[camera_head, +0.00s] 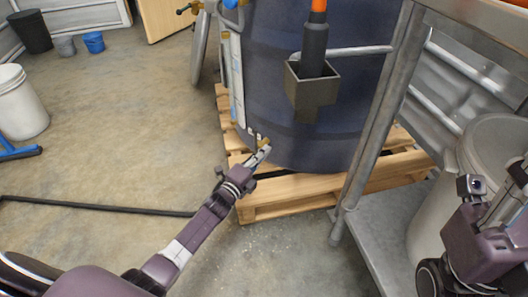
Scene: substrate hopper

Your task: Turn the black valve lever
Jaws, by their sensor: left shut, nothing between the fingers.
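A large dark blue hopper tank (270,90) stands on a wooden pallet. A small brass valve fitting (264,143) shows low on its front, right at my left gripper's tips. The black lever is hard to make out there; small dark bits beside the fitting may belong to it. My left gripper (262,152) is shut and empty, its tips against or just in front of the fitting; I cannot tell if they touch. My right gripper (516,185) is at the right edge, partly cut off, well away from the valve.
The pallet (275,187) sticks out under the tank. A metal frame leg (372,125) and a grey bin (495,140) stand to the right. A dark square holder (312,90) hangs in front of the tank. The floor at left is mostly open, with a black bar (100,207) on it.

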